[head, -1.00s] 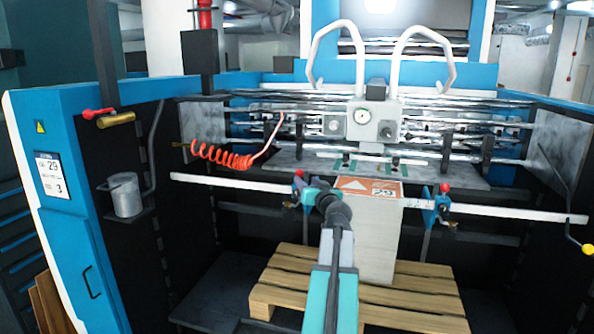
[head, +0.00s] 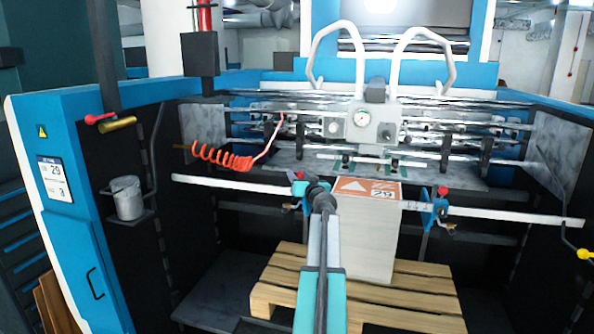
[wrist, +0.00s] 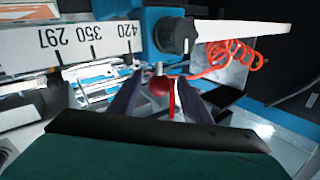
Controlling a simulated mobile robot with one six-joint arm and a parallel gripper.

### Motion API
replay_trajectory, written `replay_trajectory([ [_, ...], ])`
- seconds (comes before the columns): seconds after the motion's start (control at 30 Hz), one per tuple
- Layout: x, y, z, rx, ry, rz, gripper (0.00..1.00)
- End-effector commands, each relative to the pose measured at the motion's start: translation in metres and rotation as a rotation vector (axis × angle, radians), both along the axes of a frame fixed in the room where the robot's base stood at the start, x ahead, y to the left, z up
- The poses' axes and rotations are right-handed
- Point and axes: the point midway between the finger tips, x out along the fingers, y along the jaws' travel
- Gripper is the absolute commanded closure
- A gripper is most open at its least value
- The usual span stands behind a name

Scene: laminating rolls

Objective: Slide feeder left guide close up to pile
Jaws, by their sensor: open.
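The pile (head: 372,235) is a tall white stack with an orange-and-white top sheet, standing on a wooden pallet. The left guide (head: 297,187) is a blue block on the white bar, left of the pile and mostly hidden behind my gripper. In the wrist view the left guide (wrist: 158,35) has a black knob, beside the scale numbers 297, 350 and 420. A red round knob (wrist: 160,87) lies between my dark fingers, which are apart. My gripper (head: 307,188) is open at the left guide; whether the fingers touch the knob cannot be told.
The white scale bar (head: 235,187) spans the feeder. The right guide (head: 432,212), blue with a red knob, stands right of the pile. A coiled red hose (head: 222,157) hangs above the bar at left. The pallet (head: 420,295) is below. A metal can (head: 127,198) sits at the left.

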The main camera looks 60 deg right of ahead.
Motion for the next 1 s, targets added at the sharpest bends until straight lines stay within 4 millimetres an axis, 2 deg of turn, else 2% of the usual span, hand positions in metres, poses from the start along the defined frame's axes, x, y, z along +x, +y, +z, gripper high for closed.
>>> replay_trajectory([
  [0.4,0.028,-0.023,0.001,0.001,-0.001,0.001,0.56],
  [0.87,0.033,-0.025,0.0,0.0,0.0,0.0,0.56],
  [0.9,0.033,-0.025,0.0,0.0,0.0,0.0,0.57],
  [1.0,0.033,-0.025,0.0,0.0,0.0,0.0,0.74],
])
